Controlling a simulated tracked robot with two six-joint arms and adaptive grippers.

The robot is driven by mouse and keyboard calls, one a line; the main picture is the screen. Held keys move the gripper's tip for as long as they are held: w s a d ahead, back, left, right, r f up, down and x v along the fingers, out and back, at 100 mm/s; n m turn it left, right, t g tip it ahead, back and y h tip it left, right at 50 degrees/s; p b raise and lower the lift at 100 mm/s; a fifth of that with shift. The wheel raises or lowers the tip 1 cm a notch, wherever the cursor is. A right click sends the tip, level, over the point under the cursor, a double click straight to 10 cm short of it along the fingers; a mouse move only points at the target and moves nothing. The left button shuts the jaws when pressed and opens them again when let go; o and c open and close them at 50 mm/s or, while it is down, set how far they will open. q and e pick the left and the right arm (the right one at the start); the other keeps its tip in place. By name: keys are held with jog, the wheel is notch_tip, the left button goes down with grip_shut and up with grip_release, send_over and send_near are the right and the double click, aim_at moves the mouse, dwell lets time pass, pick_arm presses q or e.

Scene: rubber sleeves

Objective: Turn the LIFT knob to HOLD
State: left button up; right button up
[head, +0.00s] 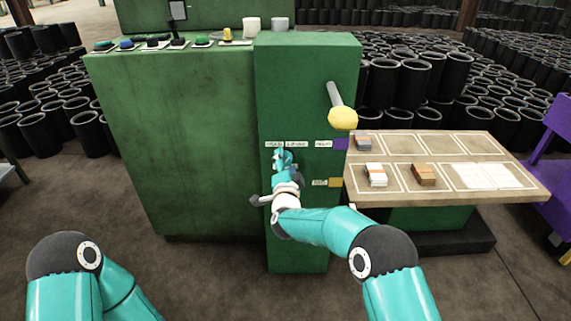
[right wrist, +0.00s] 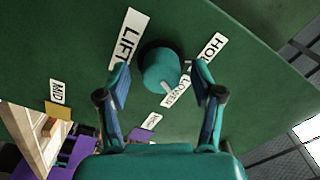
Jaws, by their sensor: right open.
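The teal round knob (right wrist: 160,70) is on the green panel (right wrist: 60,35) in the right wrist view. Around it are a LIFT label (right wrist: 128,40), a partly hidden HOLD label (right wrist: 209,46) and a LOWER label (right wrist: 178,90). A pale mark on the knob's near edge lies towards LOWER. My right gripper (right wrist: 161,80) is open, its fingers on either side of the knob, with gaps visible. In the head view my right gripper (head: 283,160) is at the front of the green cabinet (head: 305,85) and hides the knob. My left gripper is out of view.
A lever with a yellow ball (head: 342,118) sticks out above right of my right gripper. A wooden board (head: 450,198) with small blocks juts out at the right. A MID label (head: 320,182) is beside a yellow marker. Black sleeves (head: 400,80) stand behind.

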jog(key=shift+c, duration=0.4)
jog(key=c, duration=1.1)
jog(key=shift+o, duration=0.2)
jog(key=shift+f+n, duration=0.1)
jog(key=shift+n, duration=0.3)
jog(key=n, duration=0.5)
jog(key=n+p, duration=0.1)
jog(key=n, duration=0.5)
jog(key=shift+f, duration=0.1)
